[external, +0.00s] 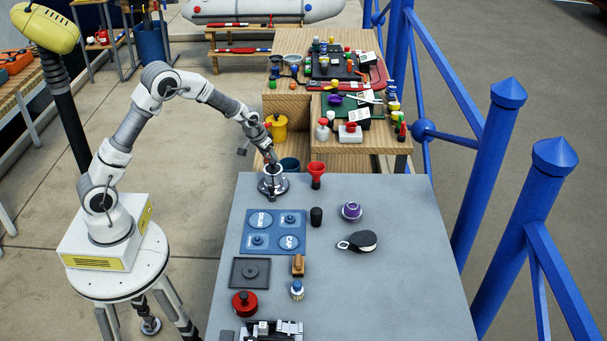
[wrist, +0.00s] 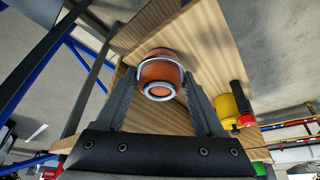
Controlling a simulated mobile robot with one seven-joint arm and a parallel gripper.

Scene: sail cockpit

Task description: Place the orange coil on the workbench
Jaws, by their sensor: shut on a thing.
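The orange coil (wrist: 160,72), ringed with pale grey bands, sits between the two fingers of my gripper (wrist: 160,84) in the wrist view. My gripper is shut on it. In the external view my gripper (external: 271,158) is low near the far left corner of the grey table, and the coil cannot be made out there. A wooden workbench (external: 385,145) with a stepped top stands behind the grey table. Its pale wood (wrist: 205,50) shows behind the coil in the wrist view. I cannot tell whether the coil touches it.
A metal winch (external: 272,185) stands on the grey table (external: 400,290) just below my gripper in the picture, with a red funnel-shaped cup (external: 317,172) beside it. A yellow canister (external: 277,128) is by the wooden bench. Tools crowd the bench top. The grey table's right side is clear.

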